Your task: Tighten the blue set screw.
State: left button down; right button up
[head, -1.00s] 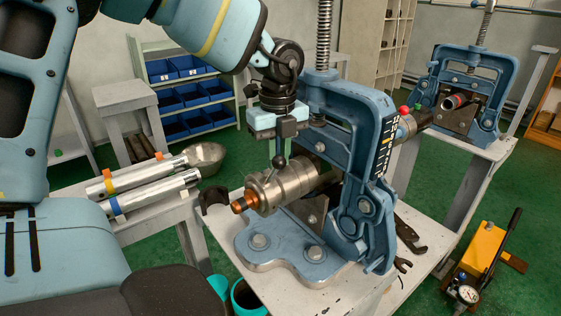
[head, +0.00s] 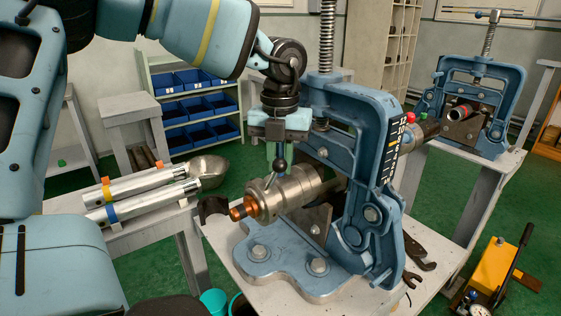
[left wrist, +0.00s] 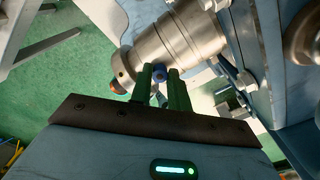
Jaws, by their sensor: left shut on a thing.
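The blue set screw (left wrist: 159,73) shows as a small round blue knob in the left wrist view. In the head view it is a dark ball (head: 279,165) with a thin rod slanting down to the steel collar on the pipe. My left gripper (head: 280,154) points down over the collar, shut on this knob. Its two green fingers (left wrist: 160,75) stand either side of the knob in the left wrist view. The grooved steel collar (head: 290,194) surrounds the pipe, whose coppery end (head: 238,212) points left. Where the screw enters the collar is unclear. My right gripper is not in view.
The blue vise (head: 378,190) stands close right of my left gripper. Red (head: 410,117) and green knobs sit beyond it; a second vise (head: 470,90) stands farther back. Wrenches (head: 418,252) lie on the bench. Two pipes and a metal bowl (head: 209,171) lie to the left.

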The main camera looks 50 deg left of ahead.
pick_arm(q)
jog(key=shift+r, duration=0.1)
dwell(0.4)
jog(key=c, duration=1.3)
grip_release()
jog(key=shift+r, duration=3.9)
